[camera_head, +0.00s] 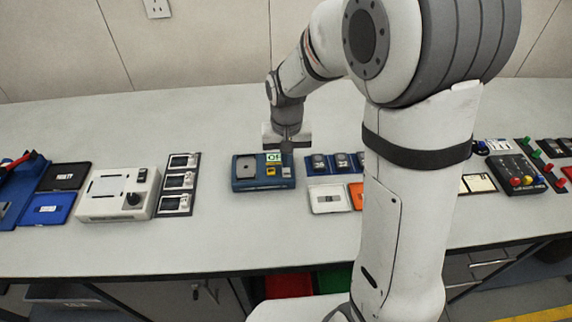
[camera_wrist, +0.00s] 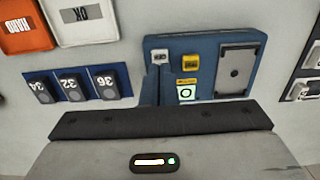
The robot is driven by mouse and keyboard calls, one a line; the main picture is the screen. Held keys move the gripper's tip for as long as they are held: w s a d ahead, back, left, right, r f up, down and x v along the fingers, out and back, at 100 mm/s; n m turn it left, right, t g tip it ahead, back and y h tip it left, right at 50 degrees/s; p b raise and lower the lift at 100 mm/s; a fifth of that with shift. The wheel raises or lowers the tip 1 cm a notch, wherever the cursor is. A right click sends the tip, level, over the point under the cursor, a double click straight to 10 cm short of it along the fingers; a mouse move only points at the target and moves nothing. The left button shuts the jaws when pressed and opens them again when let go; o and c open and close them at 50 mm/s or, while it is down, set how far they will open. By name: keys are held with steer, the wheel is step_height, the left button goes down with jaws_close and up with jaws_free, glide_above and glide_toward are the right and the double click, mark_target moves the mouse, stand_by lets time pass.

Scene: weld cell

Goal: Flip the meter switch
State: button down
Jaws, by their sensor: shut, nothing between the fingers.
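The meter is a blue box (camera_head: 263,184) on the bench in the head view, with a grey plate, a small lit green-and-white display, a yellow part and a light grey switch. In the wrist view the same box (camera_wrist: 212,42) shows the grey switch (camera_wrist: 160,56) at its left corner, the yellow part (camera_wrist: 190,62) beside it and the display (camera_wrist: 186,92). My gripper (camera_wrist: 158,70) is shut and empty, its fingertips right by the grey switch. I cannot tell whether they touch it. In the head view my gripper (camera_head: 287,150) is over the meter's back right edge.
Blue numbered modules (camera_head: 320,163) stand close right of the meter, with a white card (camera_head: 328,199) in front. A dark panel with three white units (camera_head: 179,180) and a cream box (camera_head: 117,194) lie to the left. My arm hides part of the right bench.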

mark_target(288, 174)
steer(key=shift+r+p, duration=1.25)
steer(key=shift+r, duration=0.8)
steer(key=s+d+r+t, duration=0.1)
steer(key=s+d+r, duration=0.4)
steer(key=s, duration=0.3)
steer(key=s+d+r+t, duration=0.2)
steer(key=s+d+r, duration=0.3)
steer(key=s, duration=0.3)
steer(key=shift+s+d+r, duration=0.25)
steer(key=shift+s, duration=0.15)
